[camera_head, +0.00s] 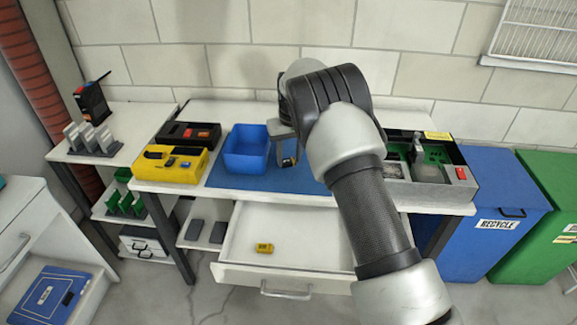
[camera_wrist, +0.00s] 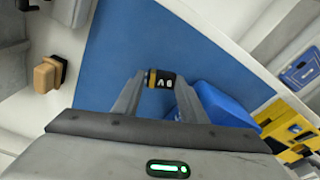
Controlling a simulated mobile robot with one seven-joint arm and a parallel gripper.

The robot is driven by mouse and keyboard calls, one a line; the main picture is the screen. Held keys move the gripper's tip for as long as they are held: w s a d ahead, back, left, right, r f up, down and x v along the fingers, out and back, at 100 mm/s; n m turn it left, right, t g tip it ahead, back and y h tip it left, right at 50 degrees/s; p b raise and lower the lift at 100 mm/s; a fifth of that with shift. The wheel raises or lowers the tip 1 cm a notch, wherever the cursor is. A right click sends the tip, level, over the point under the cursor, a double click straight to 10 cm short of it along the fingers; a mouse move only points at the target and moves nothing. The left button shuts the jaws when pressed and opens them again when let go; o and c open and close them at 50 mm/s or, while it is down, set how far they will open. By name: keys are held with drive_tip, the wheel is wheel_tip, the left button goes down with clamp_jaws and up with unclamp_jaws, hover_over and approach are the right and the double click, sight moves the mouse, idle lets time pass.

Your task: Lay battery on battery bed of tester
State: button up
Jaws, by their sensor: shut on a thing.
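My gripper (camera_head: 288,158) is shut on a small black-and-gold battery (camera_wrist: 160,79), held between the fingertips in the wrist view. In the head view the battery (camera_head: 289,161) is partly hidden, over the blue mat just right of the blue bin. A yellow device (camera_head: 168,165) with dark panels stands at the left of the bench. A grey open-topped unit (camera_head: 459,190) with green boards and a red button stands at the right, partly behind my arm. No battery bed can be made out clearly, and I cannot tell which unit is the tester.
The blue bin (camera_head: 246,150) stands on the blue mat (camera_head: 222,179). A black case (camera_head: 188,135) is behind the yellow device. The open drawer (camera_head: 315,235) below holds a yellow-and-black item (camera_head: 264,248). A tan-and-dark block (camera_wrist: 48,72) shows in the wrist view.

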sight(289, 161)
drive_tip(key=shift+f, duration=1.6)
drive_tip(key=shift+f, duration=0.1)
drive_tip(key=shift+f+b, duration=0.15)
drive_tip(key=shift+b, duration=0.15)
drive_tip(key=o, duration=1)
